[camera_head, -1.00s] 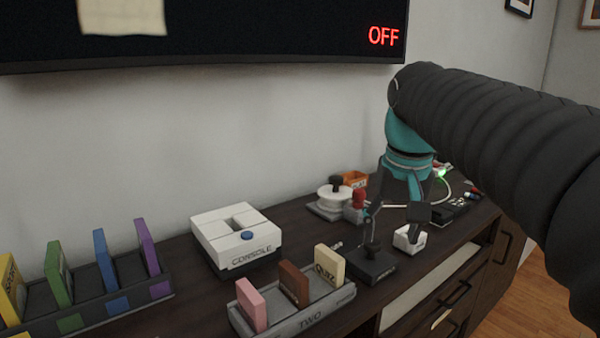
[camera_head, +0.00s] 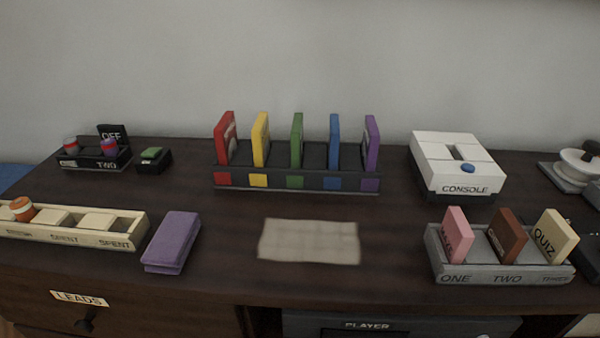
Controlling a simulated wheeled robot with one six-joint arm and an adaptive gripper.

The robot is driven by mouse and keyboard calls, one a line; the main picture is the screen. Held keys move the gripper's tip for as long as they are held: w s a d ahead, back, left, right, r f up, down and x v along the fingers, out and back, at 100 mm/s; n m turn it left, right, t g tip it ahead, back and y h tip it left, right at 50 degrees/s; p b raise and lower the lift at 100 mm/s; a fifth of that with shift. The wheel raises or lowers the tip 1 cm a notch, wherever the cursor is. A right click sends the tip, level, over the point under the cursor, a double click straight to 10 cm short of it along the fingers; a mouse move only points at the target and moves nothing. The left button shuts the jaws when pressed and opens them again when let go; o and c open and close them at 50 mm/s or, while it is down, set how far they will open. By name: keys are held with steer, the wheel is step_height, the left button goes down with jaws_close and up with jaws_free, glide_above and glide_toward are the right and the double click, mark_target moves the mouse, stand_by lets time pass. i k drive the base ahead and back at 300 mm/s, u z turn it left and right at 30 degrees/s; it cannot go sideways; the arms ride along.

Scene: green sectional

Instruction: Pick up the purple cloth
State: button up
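The purple cloth (camera_head: 172,241) lies folded in a thick rectangle on the dark wooden cabinet top (camera_head: 215,270), left of centre near the front edge. It sits just right of a long cream tray and apart from it. A flat beige cloth (camera_head: 309,241) lies to its right, in front of the coloured cartridge rack. My gripper and arm are outside the current head view, so I cannot see how the gripper stands.
Around the purple cloth are the cream tray (camera_head: 122,240) marked SPENT and a small black box (camera_head: 154,161) behind. The cartridge rack (camera_head: 240,179), white console (camera_head: 455,163) and grey cartridge tray (camera_head: 490,272) stand further right. Bare top separates the two cloths.

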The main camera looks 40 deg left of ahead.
mark_target(167, 252)
steer(key=u, duration=2.65)
